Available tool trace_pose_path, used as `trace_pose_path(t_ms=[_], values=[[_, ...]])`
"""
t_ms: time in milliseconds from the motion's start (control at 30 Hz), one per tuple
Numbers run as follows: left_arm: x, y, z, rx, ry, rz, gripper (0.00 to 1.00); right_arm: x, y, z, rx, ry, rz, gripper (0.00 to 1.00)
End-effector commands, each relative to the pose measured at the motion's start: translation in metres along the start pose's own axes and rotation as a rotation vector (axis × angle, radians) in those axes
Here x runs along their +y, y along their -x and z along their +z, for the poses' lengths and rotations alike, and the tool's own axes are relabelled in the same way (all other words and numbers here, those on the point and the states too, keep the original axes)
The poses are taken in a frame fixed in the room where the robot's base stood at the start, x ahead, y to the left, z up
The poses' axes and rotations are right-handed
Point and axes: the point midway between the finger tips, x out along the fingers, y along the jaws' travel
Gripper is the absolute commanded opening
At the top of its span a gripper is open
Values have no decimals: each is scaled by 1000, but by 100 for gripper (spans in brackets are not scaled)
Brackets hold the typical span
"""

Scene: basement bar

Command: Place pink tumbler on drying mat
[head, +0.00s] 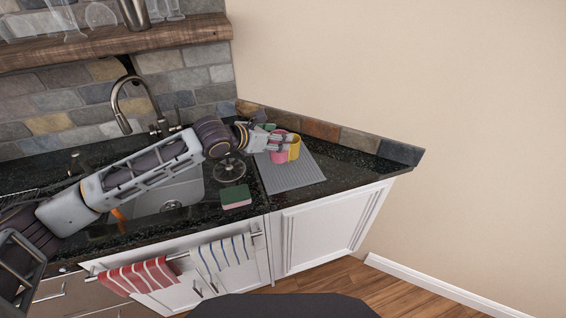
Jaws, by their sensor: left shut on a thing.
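A pink tumbler (278,155) is at the back part of the grey ribbed drying mat (288,180), to the right of the sink. My left gripper (282,142) reaches in from the left, and its fingers are shut on the pink tumbler, partly covering it. A yellow cup (295,149) is directly to the right of the pink tumbler, close to or touching it. I cannot tell whether the pink tumbler's base rests on the mat. My right gripper is not in view.
The sink (170,195) and faucet (120,100) are behind and under my left arm. A greenish item (266,127) sits behind the gripper. The mat's front half is clear. Towels (140,277) hang below the counter.

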Motion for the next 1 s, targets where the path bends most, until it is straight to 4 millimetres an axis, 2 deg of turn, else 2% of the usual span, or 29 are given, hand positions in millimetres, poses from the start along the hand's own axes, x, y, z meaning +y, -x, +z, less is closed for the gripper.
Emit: trace_pose_path(t_ms=[500, 1000], values=[[0, -26, -47, -1, 1, 0, 11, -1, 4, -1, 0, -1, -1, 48], [0, -29, -52, -1, 0, 0, 11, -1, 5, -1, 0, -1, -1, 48]])
